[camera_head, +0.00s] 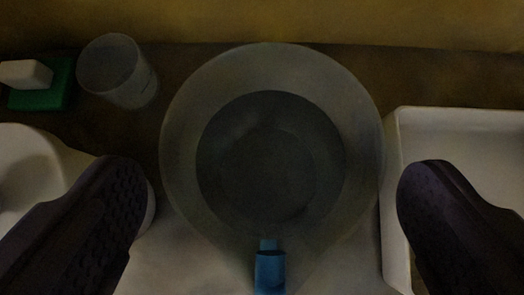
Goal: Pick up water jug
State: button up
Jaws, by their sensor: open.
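A large round translucent vessel, which looks like the water jug (180,150), stands in the middle of the view, seen from above. Its inside is dark grey and its wide rim is pale. A blue part (270,272), perhaps its handle or tap, shows at its near side. My gripper (268,190) is open, with one dark finger at the left and one at the right of the jug. Neither finger clearly touches it. How far the fingertips are above or below the rim is hard to tell.
A clear cup (118,72) stands at the back left, beside a green block (48,97) with a white piece (25,73) on it. A white tray (470,125) lies close at the right. A pale rounded object (30,160) is at the left. A yellowish wall (270,20) closes the back.

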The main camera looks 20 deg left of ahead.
jog(key=b+x, duration=0.1)
jog(key=x, duration=0.2)
jog(key=shift+w+f+b, duration=0.1)
jog(key=shift+f+b, duration=0.25)
jog(key=shift+f, duration=0.15)
jog(key=shift+r, duration=0.1)
jog(key=c, duration=1.7)
